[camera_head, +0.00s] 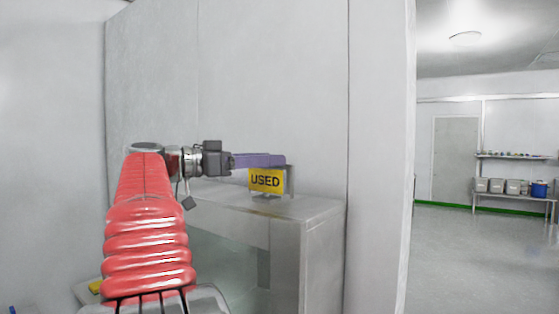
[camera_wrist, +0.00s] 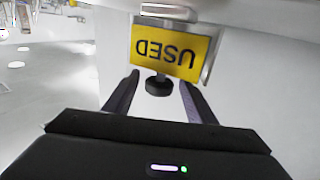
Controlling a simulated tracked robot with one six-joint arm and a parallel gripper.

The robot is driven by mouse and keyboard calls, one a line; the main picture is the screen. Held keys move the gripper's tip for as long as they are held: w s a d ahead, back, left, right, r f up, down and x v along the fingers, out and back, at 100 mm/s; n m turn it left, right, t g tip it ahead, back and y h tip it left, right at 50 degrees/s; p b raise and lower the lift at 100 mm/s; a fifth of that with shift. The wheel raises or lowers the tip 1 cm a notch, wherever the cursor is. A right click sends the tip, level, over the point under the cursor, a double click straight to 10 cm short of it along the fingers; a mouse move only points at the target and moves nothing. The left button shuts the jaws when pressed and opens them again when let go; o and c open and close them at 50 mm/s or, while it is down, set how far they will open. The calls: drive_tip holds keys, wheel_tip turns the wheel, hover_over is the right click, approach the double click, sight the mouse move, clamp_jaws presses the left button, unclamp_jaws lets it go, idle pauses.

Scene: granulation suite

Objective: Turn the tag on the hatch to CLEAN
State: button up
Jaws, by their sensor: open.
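The tag is a yellow plate reading USED (camera_head: 265,180), standing at the top of a grey metal housing (camera_head: 325,212), which seems to be the hatch. In the wrist view the tag (camera_wrist: 165,48) shows upside down in a pale frame, with a round black knob (camera_wrist: 158,88) at its edge. My gripper (camera_head: 280,160) reaches over from the left, its purple fingers level with the tag's top edge. In the wrist view my gripper (camera_wrist: 160,80) is open, with one finger on each side of the knob. I see no contact. The tag's other face is hidden.
A tall grey wall panel (camera_head: 275,80) rises behind the housing, and a wall edge (camera_head: 380,160) stands to its right. Farther right is open floor (camera_head: 480,255), with a far bench (camera_head: 515,196) holding several grey bins and a blue one (camera_head: 539,189).

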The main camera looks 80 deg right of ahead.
drive_tip(key=shift+x, duration=2)
drive_tip(key=c, duration=1)
